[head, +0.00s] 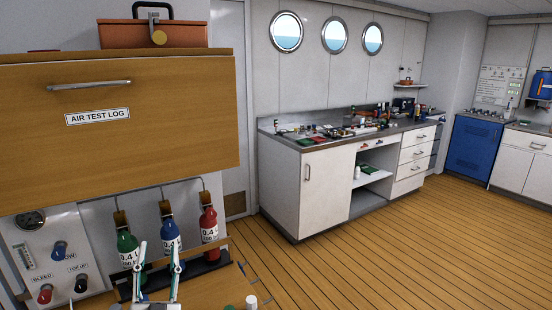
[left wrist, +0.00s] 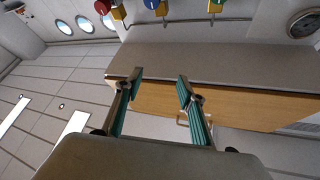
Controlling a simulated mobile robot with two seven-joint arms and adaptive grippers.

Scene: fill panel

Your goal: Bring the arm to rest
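My left gripper (head: 159,246) stands upright at the bottom of the head view, in front of the row of small gas cylinders. Its two green-lined fingers are apart with nothing between them. In the left wrist view the left gripper (left wrist: 160,75) also shows open and empty, with the wooden AIR TEST LOG cabinet (left wrist: 230,108) beyond the fingers. In the head view I see the green cylinder (head: 127,246), the blue cylinder (head: 171,235) and the red cylinder (head: 209,224) in their rack. My right gripper is in neither view.
The AIR TEST LOG cabinet (head: 160,155) overhangs the fill panel (head: 50,255), with an orange toolbox (head: 130,34) on top. Panel knobs are at left. A cluttered workbench (head: 325,185) stands behind to the right. The plank floor (head: 400,250) at right is clear.

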